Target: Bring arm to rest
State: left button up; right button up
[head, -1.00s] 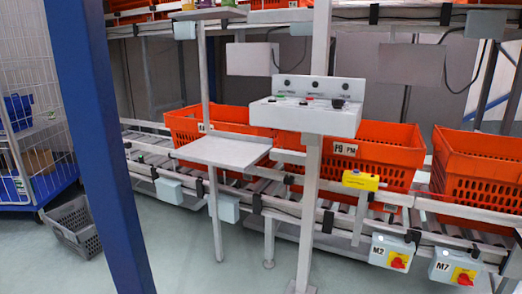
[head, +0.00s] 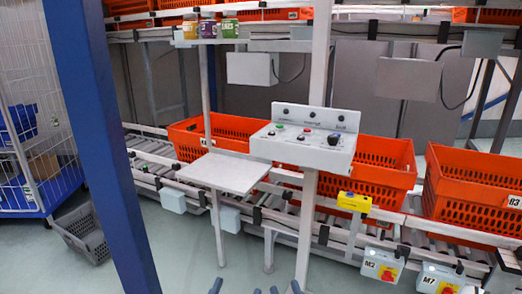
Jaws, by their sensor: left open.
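My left gripper (head: 236,288) shows only as blue-grey fingertips at the bottom edge of the head view, open with nothing seen between them. My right gripper (head: 284,289) is just to its right at the same edge. Only its tips show, so I cannot tell how far its jaws are apart. Both are low in front of the grey post (head: 305,225). The rest of both arms is below the picture.
A white control box (head: 303,150) is on the post, with a small pale table (head: 225,174) to its left. Orange totes (head: 470,190) stand on the roller conveyor behind. A blue post (head: 95,140) stands at left, near a grey basket (head: 85,232). Jars (head: 209,27) stand on a high shelf.

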pick_arm(q)
jog(key=s+a+f+g+y+p, duration=0.35)
jog(key=f+g+p, duration=0.45)
jog(key=g+p, duration=0.3)
pick_arm(e)
jog(key=s+d+f+g+h, duration=0.3)
jog(key=f+g+h, duration=0.1)
jog(key=f+g, duration=0.5)
pick_arm(q)
jog(key=s+a+f+g+y+p, duration=0.1)
jog(key=s+a+g+p, duration=0.1)
jog(key=s+g+p, duration=0.2)
jog(key=s+a+f+g+y+p, duration=0.1)
jog(key=s+a+g+p, duration=0.2)
jog(key=s+p, duration=0.3)
jog(key=s+g, duration=0.1)
jog(key=s, duration=0.2)
jog(key=shift+s+f+n, duration=0.35)
jog(key=shift+n, duration=0.05)
pick_arm(e)
jog(key=s+d+f+g+h, duration=0.1)
jog(key=s+d+g, duration=0.1)
jog(key=s+g, duration=0.3)
jog(key=s+d+g+h, duration=0.1)
jog(key=s+d+g, duration=0.2)
jog(key=s, duration=0.6)
jog(key=shift+s+d+f+m+g, duration=0.15)
jog(key=shift+d+f+m+g, duration=0.2)
jog(key=shift+g, duration=0.75)
